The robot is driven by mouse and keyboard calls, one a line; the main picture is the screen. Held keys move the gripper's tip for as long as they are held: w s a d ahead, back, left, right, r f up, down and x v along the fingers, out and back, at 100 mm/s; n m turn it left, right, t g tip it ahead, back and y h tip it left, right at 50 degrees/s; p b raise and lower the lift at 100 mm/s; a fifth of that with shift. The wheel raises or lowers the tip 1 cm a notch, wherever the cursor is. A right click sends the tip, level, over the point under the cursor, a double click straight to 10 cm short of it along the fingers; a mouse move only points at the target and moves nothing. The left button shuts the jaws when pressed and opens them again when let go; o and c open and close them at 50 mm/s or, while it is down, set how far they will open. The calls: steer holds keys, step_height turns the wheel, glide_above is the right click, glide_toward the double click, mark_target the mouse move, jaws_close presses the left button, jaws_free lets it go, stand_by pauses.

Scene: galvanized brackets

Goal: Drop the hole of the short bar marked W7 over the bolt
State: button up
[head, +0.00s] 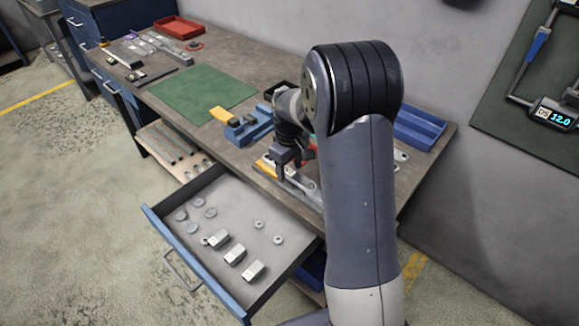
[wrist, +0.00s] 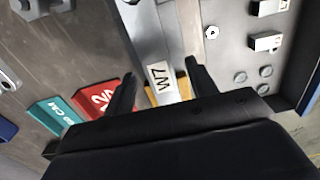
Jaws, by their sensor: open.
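The short grey bar marked W7 (wrist: 160,77) shows upside down in the wrist view, its white label between the two fingers of my gripper (wrist: 160,68). The fingers stand open on either side of the bar, with a gap visible by the label. An orange-yellow piece (wrist: 181,88) shows beside and under the bar. In the head view my gripper (head: 291,165) is low over the bench's front edge, above grey metal pieces, partly hidden by my arm. I cannot make out the bolt or the bar's hole in either view.
An open drawer (head: 161,222) below holds metal blocks, nuts and washers. A green mat (head: 200,92), blue vise-like block (head: 248,127) and blue tray (head: 420,127) are on the bench. Red (wrist: 100,97) and teal (wrist: 52,115) marked pieces lie beside my gripper in the wrist view.

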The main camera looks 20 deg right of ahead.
step_height(320, 180, up, 11)
steer(key=shift+b, duration=0.35)
steer(key=shift+f, duration=0.15)
stand_by(0.3)
step_height(320, 180, down, 10)
steer(key=shift+f+p, duration=0.1)
steer(key=shift+p, duration=0.5)
steer(key=shift+r, duration=0.2)
steer(key=shift+f, duration=0.1)
